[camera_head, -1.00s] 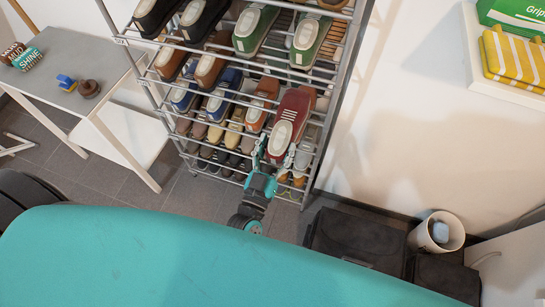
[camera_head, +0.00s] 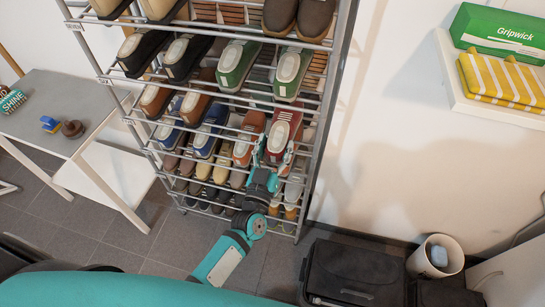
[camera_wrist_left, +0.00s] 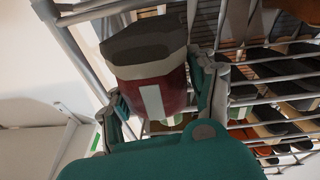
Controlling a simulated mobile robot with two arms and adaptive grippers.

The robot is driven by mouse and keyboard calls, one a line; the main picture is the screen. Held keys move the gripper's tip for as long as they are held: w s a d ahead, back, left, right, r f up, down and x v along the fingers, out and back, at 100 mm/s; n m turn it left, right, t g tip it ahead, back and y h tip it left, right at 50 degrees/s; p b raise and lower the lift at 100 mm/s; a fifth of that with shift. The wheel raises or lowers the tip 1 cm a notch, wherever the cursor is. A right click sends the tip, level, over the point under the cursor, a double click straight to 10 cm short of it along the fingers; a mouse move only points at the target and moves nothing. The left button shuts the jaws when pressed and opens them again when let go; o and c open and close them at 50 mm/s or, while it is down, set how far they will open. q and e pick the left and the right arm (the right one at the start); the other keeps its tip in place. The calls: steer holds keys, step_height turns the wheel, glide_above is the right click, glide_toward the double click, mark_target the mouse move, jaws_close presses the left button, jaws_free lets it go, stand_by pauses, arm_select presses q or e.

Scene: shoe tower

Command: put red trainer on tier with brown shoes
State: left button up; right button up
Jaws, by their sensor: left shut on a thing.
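The red trainer (camera_head: 284,131), with a pale front and dark opening, is at the right side of the shoe rack (camera_head: 322,118). My left gripper (camera_head: 273,158) is shut on it from the front and below. In the left wrist view the trainer (camera_wrist_left: 158,75) sits between the fingers of my left gripper (camera_wrist_left: 165,105), near rack rails. I cannot tell whether it touches a rail. A brown pair, left shoe (camera_head: 155,100) and right shoe (camera_head: 198,92), stands on a middle tier at left. A darker brown pair (camera_head: 297,15) stands on a higher tier. My right gripper is out of view.
Green shoes (camera_head: 237,65) stand above the trainer, an orange-brown shoe (camera_head: 248,138) beside it at left. The tier with the middle brown pair shows bare space towards the right. A grey table (camera_head: 75,105) stands left, a black case (camera_head: 352,272) and bin (camera_head: 435,257) right.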

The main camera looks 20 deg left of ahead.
mark_target(283, 121)
arm_select(q)
steer(key=w+b, duration=0.1)
steer(key=w, duration=0.4)
steer(key=w+r+b, duration=0.1)
steer(key=w, duration=0.2)
steer(key=shift+w+r+b, duration=0.1)
steer(key=shift+w+b, duration=0.15)
steer(key=shift+b, duration=0.05)
steer(key=shift+w+f+b, duration=0.1)
steer(key=shift+f+b, duration=0.8)
steer(key=shift+f, duration=0.2)
steer(key=o, duration=1.7)
steer(key=shift+f, duration=0.1)
steer(key=shift+o, duration=0.2)
